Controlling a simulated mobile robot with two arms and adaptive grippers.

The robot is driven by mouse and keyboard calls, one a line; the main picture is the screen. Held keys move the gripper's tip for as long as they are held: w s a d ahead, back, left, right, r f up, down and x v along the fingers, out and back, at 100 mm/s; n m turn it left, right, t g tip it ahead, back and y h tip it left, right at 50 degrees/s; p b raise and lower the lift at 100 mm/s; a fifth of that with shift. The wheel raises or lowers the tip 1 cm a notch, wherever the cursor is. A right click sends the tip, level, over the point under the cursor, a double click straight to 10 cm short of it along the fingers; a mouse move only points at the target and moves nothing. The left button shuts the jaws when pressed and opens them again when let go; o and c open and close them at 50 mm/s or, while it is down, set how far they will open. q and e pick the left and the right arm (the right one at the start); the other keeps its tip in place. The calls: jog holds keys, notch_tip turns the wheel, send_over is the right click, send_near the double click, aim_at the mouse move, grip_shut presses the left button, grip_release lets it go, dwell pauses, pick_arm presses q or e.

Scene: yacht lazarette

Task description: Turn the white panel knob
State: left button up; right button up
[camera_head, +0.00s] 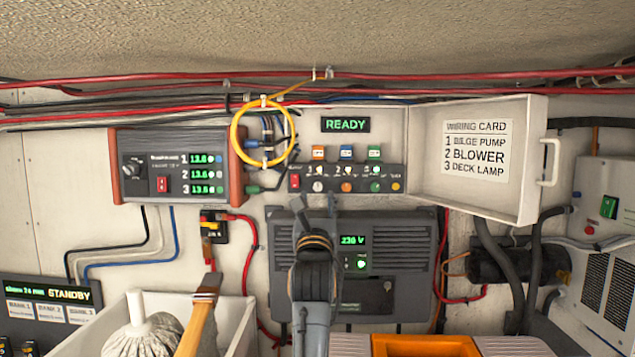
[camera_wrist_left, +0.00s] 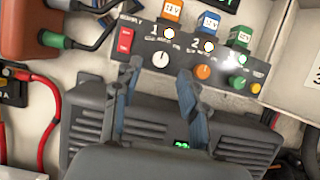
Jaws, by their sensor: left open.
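The white panel knob (camera_head: 318,186) is a small round knob at the left of a dark control panel (camera_head: 345,171), between a red rocker switch (camera_head: 295,182) and an orange knob (camera_head: 347,187). In the left wrist view the white knob (camera_wrist_left: 161,60) shows just beyond and between the fingertips. My left gripper (camera_head: 318,207) is open and empty, just below the knob in the head view, with its fingers pointing up at the panel. It also shows in the left wrist view (camera_wrist_left: 160,72). I cannot tell whether a finger touches the panel. My right gripper is not in view.
A green knob (camera_head: 376,187) sits further right on the panel, below orange, blue and green tags. A lit READY display (camera_head: 345,124) is above. An open lid with a wiring card (camera_head: 478,150) stands out at the right. A yellow cable loop (camera_head: 236,132) hangs at the left.

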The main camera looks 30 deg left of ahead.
aim_at(318, 189)
pick_arm(q)
jog(key=shift+p+x, duration=0.45)
jog(key=shift+x, duration=0.75)
jog(key=shift+w+a+r, duration=0.15)
jog(key=shift+w+a, duration=0.05)
jog(key=shift+w, duration=0.1)
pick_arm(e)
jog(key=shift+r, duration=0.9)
